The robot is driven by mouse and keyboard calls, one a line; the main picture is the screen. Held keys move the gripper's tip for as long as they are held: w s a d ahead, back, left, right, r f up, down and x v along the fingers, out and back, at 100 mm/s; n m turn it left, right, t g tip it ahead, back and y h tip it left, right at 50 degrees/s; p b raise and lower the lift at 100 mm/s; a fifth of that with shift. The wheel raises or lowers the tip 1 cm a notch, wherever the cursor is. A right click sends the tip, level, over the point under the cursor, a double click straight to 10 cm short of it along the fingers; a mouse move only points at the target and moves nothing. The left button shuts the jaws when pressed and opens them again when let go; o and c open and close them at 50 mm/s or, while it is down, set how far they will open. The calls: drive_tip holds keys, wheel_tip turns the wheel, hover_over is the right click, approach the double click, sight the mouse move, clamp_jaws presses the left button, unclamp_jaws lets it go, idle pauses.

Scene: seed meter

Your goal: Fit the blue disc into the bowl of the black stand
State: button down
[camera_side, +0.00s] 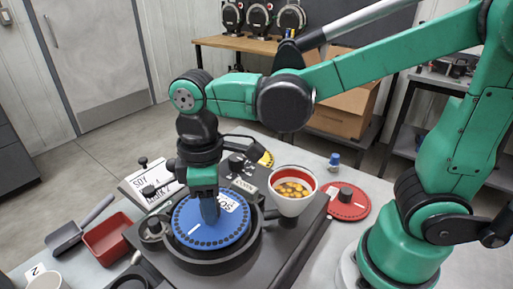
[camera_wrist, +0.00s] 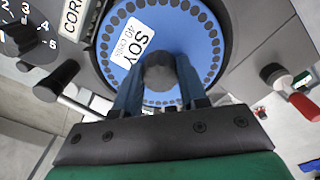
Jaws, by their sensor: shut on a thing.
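The blue disc (camera_side: 187,222) has a ring of small holes, a white SOY label and a dark central knob. In the wrist view the disc (camera_wrist: 205,55) fills the top middle. My gripper (camera_side: 209,215) points down at the disc's centre. In the wrist view my gripper (camera_wrist: 160,80) has its two fingers shut on the knob, one on each side. The black stand's bowl (camera_side: 230,262) is a round dark ring directly under and around the disc. Its front rim shows below the disc. I cannot tell whether the disc is fully seated or slightly raised.
A white hopper with a red rim (camera_side: 291,201) holds yellow seeds just right of the bowl. A red tray (camera_side: 108,239) and a scoop (camera_side: 80,227) lie on the left. A blue-capped item (camera_side: 334,161) stands behind.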

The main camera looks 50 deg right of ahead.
drive_tip(key=shift+f, duration=0.2)
idle(0.3)
drive_tip(key=shift+f, duration=0.3)
drive_tip(key=shift+f, duration=0.6)
idle(0.9)
drive_tip(key=shift+c, duration=0.8)
unclamp_jaws()
drive_tip(key=shift+r, duration=3)
drive_tip(key=d+m+t, duration=0.2)
drive_tip(key=d+m, duration=0.1)
drive_tip(key=d+f+m+t, duration=0.1)
drive_tip(key=d+m+t, duration=0.1)
drive_tip(key=d+m, duration=0.1)
drive_tip(key=d+f+m+t, duration=0.1)
drive_tip(key=d+m+t, duration=0.2)
drive_tip(key=d, duration=0.2)
drive_tip(key=shift+w, duration=0.15)
